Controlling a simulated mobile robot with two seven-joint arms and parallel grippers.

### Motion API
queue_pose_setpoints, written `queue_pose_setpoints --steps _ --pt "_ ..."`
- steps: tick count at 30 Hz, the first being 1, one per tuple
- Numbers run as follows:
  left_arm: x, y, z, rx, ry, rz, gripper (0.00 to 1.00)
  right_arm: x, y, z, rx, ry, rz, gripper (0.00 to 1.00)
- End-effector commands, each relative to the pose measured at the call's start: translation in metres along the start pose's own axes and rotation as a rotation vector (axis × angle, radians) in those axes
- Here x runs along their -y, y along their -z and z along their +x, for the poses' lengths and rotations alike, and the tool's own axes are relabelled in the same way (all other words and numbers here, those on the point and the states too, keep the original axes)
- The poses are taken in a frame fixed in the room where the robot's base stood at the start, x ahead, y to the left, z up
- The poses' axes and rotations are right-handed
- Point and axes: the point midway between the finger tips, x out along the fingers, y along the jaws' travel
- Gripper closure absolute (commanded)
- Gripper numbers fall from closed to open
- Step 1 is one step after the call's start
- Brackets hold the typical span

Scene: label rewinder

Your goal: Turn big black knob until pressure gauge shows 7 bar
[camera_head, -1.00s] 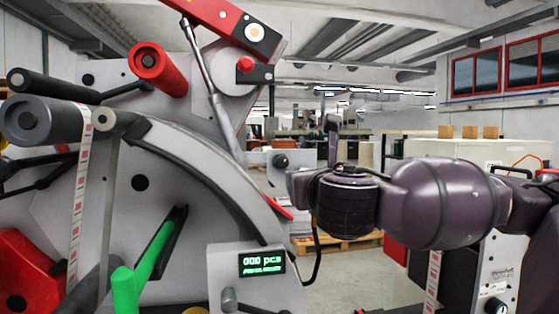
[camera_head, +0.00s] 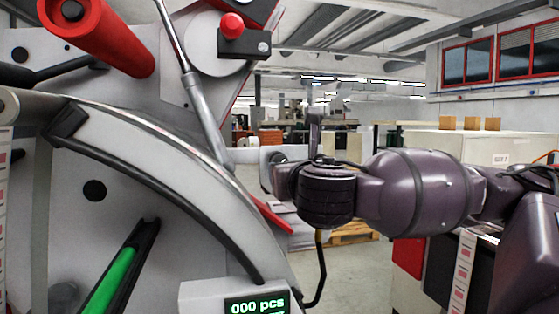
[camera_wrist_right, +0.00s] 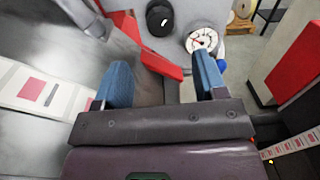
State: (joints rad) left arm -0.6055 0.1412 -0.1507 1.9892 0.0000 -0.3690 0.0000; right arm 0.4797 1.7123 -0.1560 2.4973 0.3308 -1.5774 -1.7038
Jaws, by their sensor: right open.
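In the right wrist view the big black knob (camera_wrist_right: 160,18) sits on a grey panel at the top. The round white pressure gauge (camera_wrist_right: 201,41) is just right of and below it. Its red needle shows, but its figures are too small to read. My right gripper (camera_wrist_right: 165,78) has two blue fingers, open and empty, below the knob and apart from it. In the head view the knob (camera_head: 275,160) is partly hidden by my right wrist, and the gauge cannot be made out. My left gripper is not in view.
The rewinder's curved grey guard (camera_head: 180,150) and red roller (camera_head: 98,32) fill the left. A red lever-like part (camera_wrist_right: 160,62) lies just ahead of the fingers. The counter display (camera_head: 257,306) reads 000 pcs. A label strip (camera_wrist_right: 45,92) is at left. Floor (camera_head: 350,275) is clear.

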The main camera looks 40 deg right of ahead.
Motion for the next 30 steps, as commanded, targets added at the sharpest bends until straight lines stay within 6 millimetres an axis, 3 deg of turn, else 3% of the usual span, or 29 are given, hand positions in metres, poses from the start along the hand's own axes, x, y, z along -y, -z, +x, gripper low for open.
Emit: queue_pose_setpoints --steps 8,21,30 --pt "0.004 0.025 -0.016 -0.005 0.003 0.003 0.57 0.0 -0.005 0.022 0.0 0.0 -0.001 0.35" --pt "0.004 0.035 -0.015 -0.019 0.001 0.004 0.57 0.0 -0.001 0.09 0.0 0.0 0.002 0.35" --pt "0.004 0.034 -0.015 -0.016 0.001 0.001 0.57 0.0 0.0 0.103 0.0 -0.001 -0.002 0.35"
